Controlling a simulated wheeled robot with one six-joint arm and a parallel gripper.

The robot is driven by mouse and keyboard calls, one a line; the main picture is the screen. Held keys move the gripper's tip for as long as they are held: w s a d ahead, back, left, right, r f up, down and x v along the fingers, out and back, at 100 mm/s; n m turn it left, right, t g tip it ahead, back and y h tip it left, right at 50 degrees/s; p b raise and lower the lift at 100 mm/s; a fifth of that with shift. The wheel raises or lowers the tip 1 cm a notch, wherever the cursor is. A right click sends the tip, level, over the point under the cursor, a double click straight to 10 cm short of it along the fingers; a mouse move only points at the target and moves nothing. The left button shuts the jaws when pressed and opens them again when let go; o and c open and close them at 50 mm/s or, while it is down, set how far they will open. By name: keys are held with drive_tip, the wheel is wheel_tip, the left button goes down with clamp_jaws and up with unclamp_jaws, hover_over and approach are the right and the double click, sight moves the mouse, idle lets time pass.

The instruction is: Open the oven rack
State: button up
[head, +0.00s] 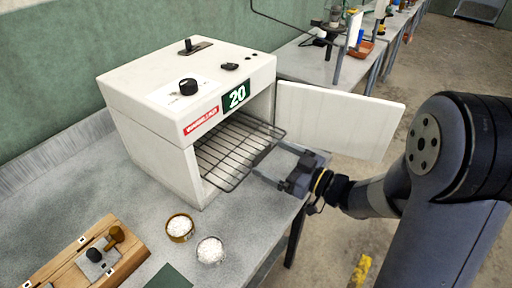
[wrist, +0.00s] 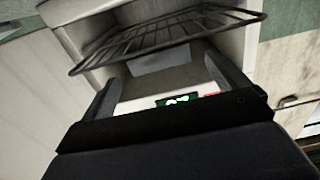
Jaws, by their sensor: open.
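The white oven (head: 150,125) stands on the grey bench with its door (head: 340,120) swung open to the right. The dark wire rack (head: 238,150) sits inside and its front part sticks out past the oven opening. In the wrist view the rack (wrist: 165,35) crosses the upper part of the picture, beyond the fingers. My gripper (head: 270,166) is at the right of the rack's front part, below the door. Its two fingers are apart with nothing seen between them in the wrist view (wrist: 160,72). I cannot tell whether a finger touches the rack.
Two small dishes of white grain (head: 180,227) (head: 210,250) stand on the bench in front of the oven. A wooden holder (head: 75,260) lies at the front left. The bench's right edge is just under my gripper. Another bench (head: 315,62) stands behind.

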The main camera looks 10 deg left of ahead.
sight(263, 154)
drive_tip(key=x, duration=0.6)
drive_tip(key=shift+c, duration=0.5)
